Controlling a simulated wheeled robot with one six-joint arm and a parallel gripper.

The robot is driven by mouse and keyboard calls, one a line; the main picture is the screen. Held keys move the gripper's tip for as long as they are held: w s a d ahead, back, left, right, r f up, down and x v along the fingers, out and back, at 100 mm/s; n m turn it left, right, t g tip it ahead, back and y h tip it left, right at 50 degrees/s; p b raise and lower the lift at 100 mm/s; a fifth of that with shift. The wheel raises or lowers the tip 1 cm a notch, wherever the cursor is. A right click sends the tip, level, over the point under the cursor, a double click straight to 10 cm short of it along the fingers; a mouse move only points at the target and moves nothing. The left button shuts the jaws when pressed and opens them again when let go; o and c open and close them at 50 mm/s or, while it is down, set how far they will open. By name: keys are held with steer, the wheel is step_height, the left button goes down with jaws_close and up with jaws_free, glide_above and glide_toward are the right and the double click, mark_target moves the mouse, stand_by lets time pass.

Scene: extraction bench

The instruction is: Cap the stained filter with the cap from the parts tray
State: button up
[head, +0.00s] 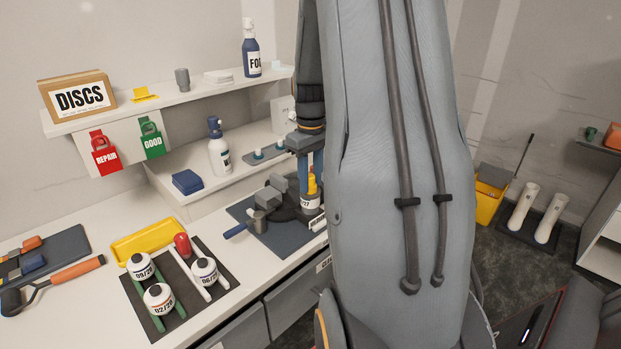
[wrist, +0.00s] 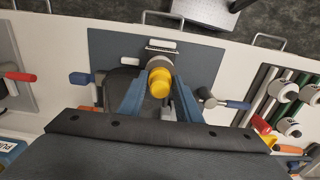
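A white filter (head: 310,202) with a date label stands upright at the clamp on the dark grey mat, and its body also shows in the wrist view (wrist: 158,62). A yellow cap (head: 312,182) is at the filter's top, between my blue fingers in the wrist view (wrist: 160,86). My gripper (wrist: 160,78) appears shut on the cap, directly above the filter. Whether the cap is fully seated is hidden. The yellow parts tray (head: 140,247) is on the bench at left. I cannot make out stain on the filter.
The clamp has a blue-handled lever (head: 236,230) at left.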

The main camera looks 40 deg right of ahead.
steer(key=o, duration=0.4)
steer(key=shift+r, duration=0.1)
step_height(320, 180, up, 8)
steer(key=shift+f+b, duration=0.2)
steer(key=shift+b, duration=1.05)
